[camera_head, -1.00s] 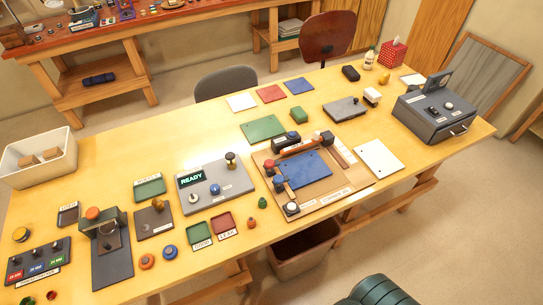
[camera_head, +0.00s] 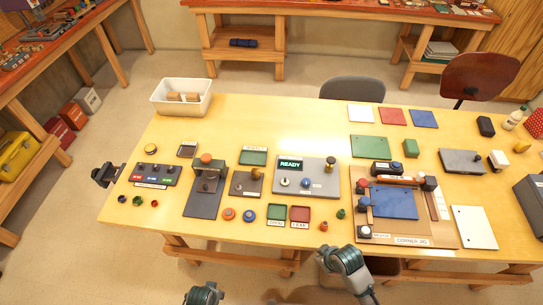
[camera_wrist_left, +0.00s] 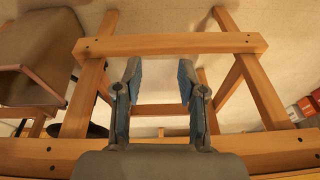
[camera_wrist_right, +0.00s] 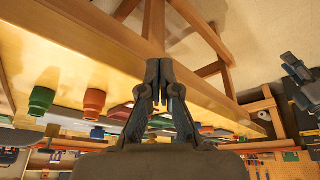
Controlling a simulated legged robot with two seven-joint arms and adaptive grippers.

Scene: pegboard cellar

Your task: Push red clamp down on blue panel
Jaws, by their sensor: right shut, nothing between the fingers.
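The blue panel (camera_head: 393,202) lies flat on the wooden corner jig (camera_head: 440,231) at the right of the head view. A red-topped clamp (camera_head: 361,186) stands at the panel's left edge, by its upper left corner. I cannot tell whether it touches the panel. My right gripper (camera_wrist_right: 158,70) is shut and empty, close to the table's front edge; its arm shows in the head view below the jig. My left gripper (camera_wrist_left: 158,78) is open and empty in front of the table, low at the bottom of the head view. Neither gripper touches the clamp or panel.
A white board (camera_head: 474,228) lies right of the jig. A brown bin is under the table.

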